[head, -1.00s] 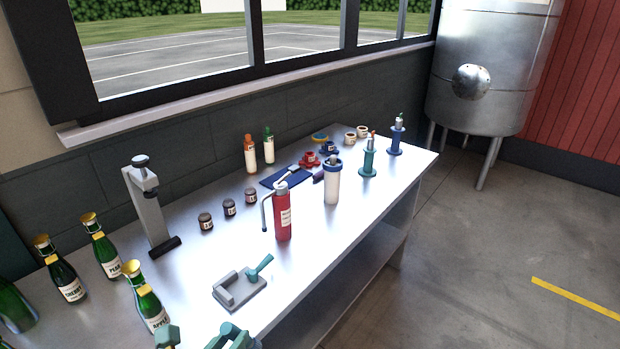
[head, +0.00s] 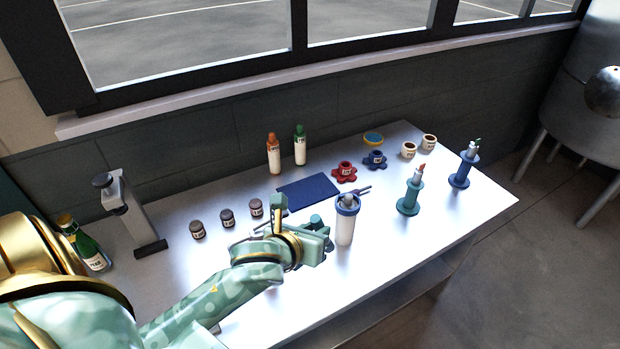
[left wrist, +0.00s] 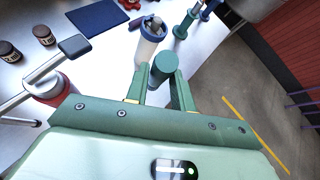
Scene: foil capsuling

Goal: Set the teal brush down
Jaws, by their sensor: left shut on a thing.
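My left gripper (head: 312,246) is shut on a teal cylindrical thing, which I take as the teal brush (head: 316,220). It hangs above the bench, just left of the white canister (head: 346,228). In the left wrist view the round teal end (left wrist: 166,63) stands between my fingers (left wrist: 160,82). Its bristles are hidden, so I cannot tell which way they point. The flat blue mat (head: 307,192) lies bare behind the gripper. My right gripper is not in view.
A red bottle (left wrist: 62,92) with a grey lever is close to the gripper. Small dark jars (head: 227,217) stand left of the mat. Teal (head: 410,200) and blue (head: 462,172) spool-shaped stands are to the right. The front right of the bench is clear.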

